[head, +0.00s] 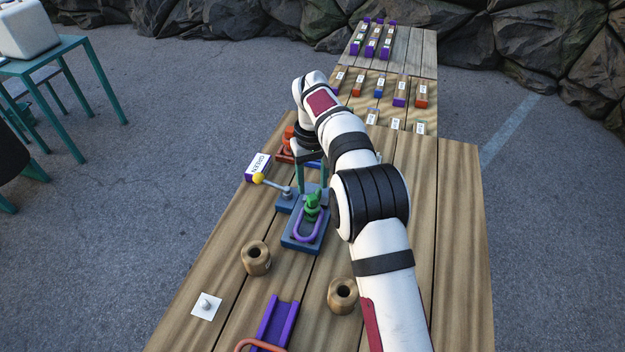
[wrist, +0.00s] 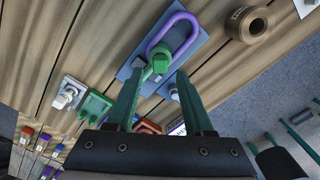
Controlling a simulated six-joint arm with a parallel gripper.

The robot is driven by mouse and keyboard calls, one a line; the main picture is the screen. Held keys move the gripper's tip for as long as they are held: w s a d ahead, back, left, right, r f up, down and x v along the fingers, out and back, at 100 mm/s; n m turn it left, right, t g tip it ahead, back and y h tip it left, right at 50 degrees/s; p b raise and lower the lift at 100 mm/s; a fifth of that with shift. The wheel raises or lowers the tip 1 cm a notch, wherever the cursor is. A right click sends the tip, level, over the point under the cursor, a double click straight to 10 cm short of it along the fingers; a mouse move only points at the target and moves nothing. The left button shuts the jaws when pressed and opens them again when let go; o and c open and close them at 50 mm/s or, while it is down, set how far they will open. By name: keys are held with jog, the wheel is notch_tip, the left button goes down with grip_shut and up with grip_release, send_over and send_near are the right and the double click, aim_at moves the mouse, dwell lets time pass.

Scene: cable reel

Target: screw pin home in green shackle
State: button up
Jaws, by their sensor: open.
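The green shackle (head: 313,204) stands on a blue block (head: 292,244) with a purple link (head: 303,236) looped at it. In the wrist view the green shackle (wrist: 161,62) and purple link (wrist: 186,19) lie just beyond my fingertips. A small green part (wrist: 147,74), perhaps the pin's head, shows near the left fingertip; I cannot tell how deep the pin sits. My gripper (head: 311,187) points down above the shackle, its teal fingers apart. In the wrist view my gripper (wrist: 160,73) is open, with nothing clearly held.
A lever with a yellow knob (head: 258,178) stands close left of the shackle, by a "GREEN" sign (head: 258,166). Orange-red hardware (head: 289,134) is behind. Bare planks lie to the right.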

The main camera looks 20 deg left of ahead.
aim_at(313, 196)
jog(key=shift+n, duration=0.6)
jog(key=shift+f, duration=2.3)
grip_shut()
